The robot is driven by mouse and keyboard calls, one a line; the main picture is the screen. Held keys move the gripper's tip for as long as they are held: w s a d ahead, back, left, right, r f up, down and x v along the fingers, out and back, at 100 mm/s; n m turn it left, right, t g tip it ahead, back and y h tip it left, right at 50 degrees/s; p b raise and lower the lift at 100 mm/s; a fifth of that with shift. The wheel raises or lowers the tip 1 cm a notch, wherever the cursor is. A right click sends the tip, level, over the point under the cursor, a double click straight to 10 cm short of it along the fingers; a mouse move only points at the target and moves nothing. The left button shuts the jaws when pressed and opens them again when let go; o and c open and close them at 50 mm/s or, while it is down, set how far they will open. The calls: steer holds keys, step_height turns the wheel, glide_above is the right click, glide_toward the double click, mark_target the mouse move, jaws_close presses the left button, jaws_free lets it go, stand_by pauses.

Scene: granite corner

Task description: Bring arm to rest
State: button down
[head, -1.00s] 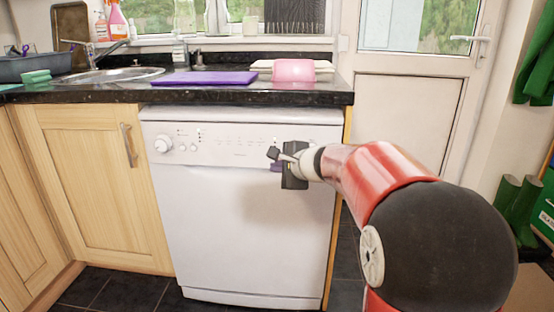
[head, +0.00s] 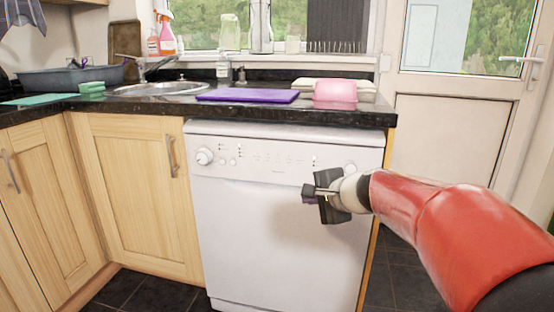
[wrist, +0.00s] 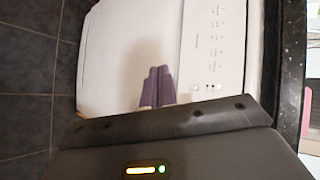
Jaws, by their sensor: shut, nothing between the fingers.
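My gripper (head: 309,193) is in front of the upper right part of the white dishwasher (head: 270,225), below the worktop. My red arm reaches in from the lower right. In the wrist view, the two purple-grey fingers (wrist: 157,87) are side by side and shut, with nothing between them. The dishwasher front (wrist: 120,60) lies behind them, turned sideways, with the control panel (wrist: 213,50) to the right. A gap between fingers and door seems to be there, but its size is hard to tell.
The dark worktop (head: 330,115) overhangs above my gripper. It holds a purple board (head: 248,96), a pink item (head: 335,92), a sink (head: 160,88) and a grey basin (head: 70,78). Wooden cupboards (head: 130,190) stand left. A white door (head: 450,140) and dark floor lie right.

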steer(key=s+a+n+g+p, duration=0.1)
steer(key=s+a+n+g, duration=0.15)
steer(key=s+n, duration=0.65)
steer(key=s+d+f+n+g+h, duration=0.1)
steer(key=s+d+f+n+h, duration=0.1)
steer(key=s, duration=0.8)
steer(key=s+d+f+n+g+h+p, duration=0.1)
steer(key=s+d+f+n+h, duration=0.1)
steer(key=s, duration=0.8)
step_height(320, 180, down, 3)
steer(key=shift+s+d+r+n+g+h+p, duration=0.25)
steer(key=shift+s+n+g+h, duration=0.2)
steer(key=shift+h, duration=0.35)
